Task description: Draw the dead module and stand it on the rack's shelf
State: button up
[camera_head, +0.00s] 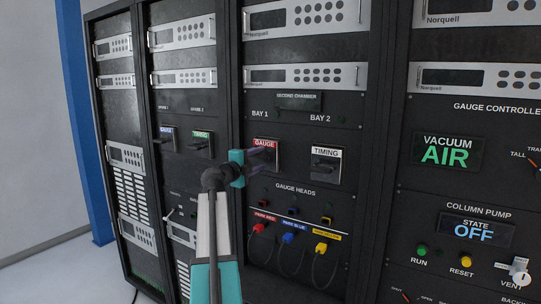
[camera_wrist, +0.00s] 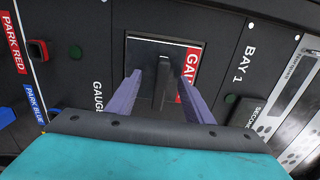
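The GAUGE module (camera_head: 265,143) with a red label sits in BAY 1 of the rack. In the wrist view its plate (camera_wrist: 143,60) fills the middle, with a dark handle (camera_wrist: 164,82) standing out from it. My gripper (camera_head: 266,155) is in front of this module. In the wrist view its two purple fingers (camera_wrist: 162,88) are open, one on each side of the handle, with gaps showing. The TIMING module (camera_head: 326,165) sits in BAY 2. Which module is dead cannot be told. I cannot make out a rack shelf.
Red (camera_head: 259,229), blue (camera_head: 288,239) and yellow (camera_head: 321,248) plugs with hanging cables are parked below the bays. The VACUUM display (camera_head: 446,152) reads AIR; the pump display (camera_head: 476,230) reads OFF.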

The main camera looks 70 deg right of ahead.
grip_shut()
